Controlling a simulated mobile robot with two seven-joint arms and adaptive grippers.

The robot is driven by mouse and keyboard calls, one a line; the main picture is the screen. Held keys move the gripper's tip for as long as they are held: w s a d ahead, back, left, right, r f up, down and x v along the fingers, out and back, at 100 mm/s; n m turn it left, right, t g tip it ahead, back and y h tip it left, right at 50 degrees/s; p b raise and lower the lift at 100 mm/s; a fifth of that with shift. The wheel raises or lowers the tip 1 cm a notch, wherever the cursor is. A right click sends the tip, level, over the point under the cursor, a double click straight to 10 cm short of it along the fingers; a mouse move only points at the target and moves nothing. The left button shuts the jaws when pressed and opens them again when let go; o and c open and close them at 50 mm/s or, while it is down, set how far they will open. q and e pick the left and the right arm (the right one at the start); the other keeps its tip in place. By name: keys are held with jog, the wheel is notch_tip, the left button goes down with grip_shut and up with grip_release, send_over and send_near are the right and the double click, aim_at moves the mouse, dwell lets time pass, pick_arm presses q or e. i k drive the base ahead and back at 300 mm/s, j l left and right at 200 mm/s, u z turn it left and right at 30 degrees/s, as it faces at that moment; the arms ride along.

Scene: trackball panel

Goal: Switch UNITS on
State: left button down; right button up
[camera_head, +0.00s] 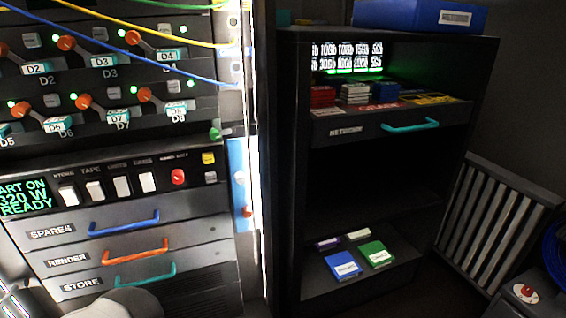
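The switch panel (105,208) is at the left of the head view. Several white rocker switches stand in a row on it under small labels. The third label from the left appears to read UNITS, and the UNITS switch (121,186) is below it. Its on or off position is too small to tell. A small green-lit display (25,197) at the left reads partly "ART ON", "320 W", "READY". Neither gripper can be made out. A pale rounded shape at the bottom left looks like part of my arm.
A red button (178,176) and yellow button (208,158) are right of the switches. Below are drawers with blue (124,224), orange (136,251) and teal (146,275) handles. Above are orange-knobbed levers and hanging cables. A dark shelf cabinet (287,180) stands at the right.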

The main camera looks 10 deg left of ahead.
aim_at(121, 184)
jog(key=k+u, duration=0.15)
jog(key=u, duration=0.2)
jog(key=k+j+u, duration=0.1)
jog(key=u, duration=0.25)
jog(key=k+j+u, duration=0.15)
jog(key=u, duration=0.2)
jog(key=k, duration=0.1)
